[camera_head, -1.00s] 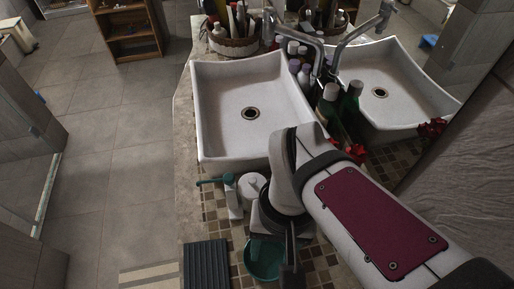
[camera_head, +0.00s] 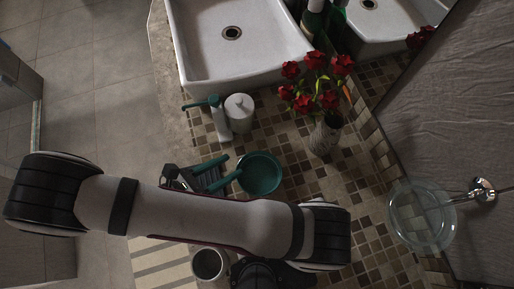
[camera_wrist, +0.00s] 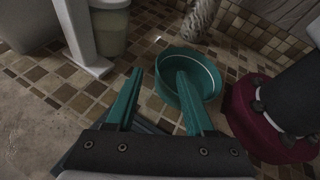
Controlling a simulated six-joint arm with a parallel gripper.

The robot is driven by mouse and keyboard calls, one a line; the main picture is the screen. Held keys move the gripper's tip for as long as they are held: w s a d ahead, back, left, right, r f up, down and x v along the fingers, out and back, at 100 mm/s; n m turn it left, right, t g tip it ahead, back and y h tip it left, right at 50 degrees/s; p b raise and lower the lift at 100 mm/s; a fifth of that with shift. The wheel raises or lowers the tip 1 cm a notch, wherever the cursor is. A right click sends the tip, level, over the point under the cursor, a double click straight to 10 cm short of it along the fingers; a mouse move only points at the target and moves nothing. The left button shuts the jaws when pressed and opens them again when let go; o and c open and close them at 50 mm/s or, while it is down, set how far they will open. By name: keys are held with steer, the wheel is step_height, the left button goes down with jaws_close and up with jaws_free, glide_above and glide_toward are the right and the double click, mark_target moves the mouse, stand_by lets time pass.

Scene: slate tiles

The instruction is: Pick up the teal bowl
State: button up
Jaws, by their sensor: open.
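The teal bowl (camera_head: 260,174) stands upright on the tiled counter, below the sink in the head view. It also shows in the wrist view (camera_wrist: 203,68), right of the middle, and looks empty. My gripper (camera_head: 233,165) is open, with two teal fingers, at the bowl's left side. In the wrist view my gripper (camera_wrist: 160,72) has its right finger overlapping the bowl's near left rim and its left finger out to the left of the bowl. I cannot tell whether the right finger touches the bowl or is inside it.
A white pump bottle (camera_head: 219,121) and a white jar (camera_head: 239,112) stand above the bowl. A vase (camera_head: 324,137) with red flowers stands to its upper right. A dark ribbed mat (camera_head: 212,177) lies under my gripper; a cup (camera_head: 208,264) is below. A glass dish (camera_head: 421,214) is at right.

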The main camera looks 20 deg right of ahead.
mark_target(253, 156)
steer(key=x, duration=0.6)
steer(key=shift+s+d+f, duration=0.1)
steer(key=shift+d+f, duration=0.1)
steer(key=shift+d, duration=0.1)
jaws_close()
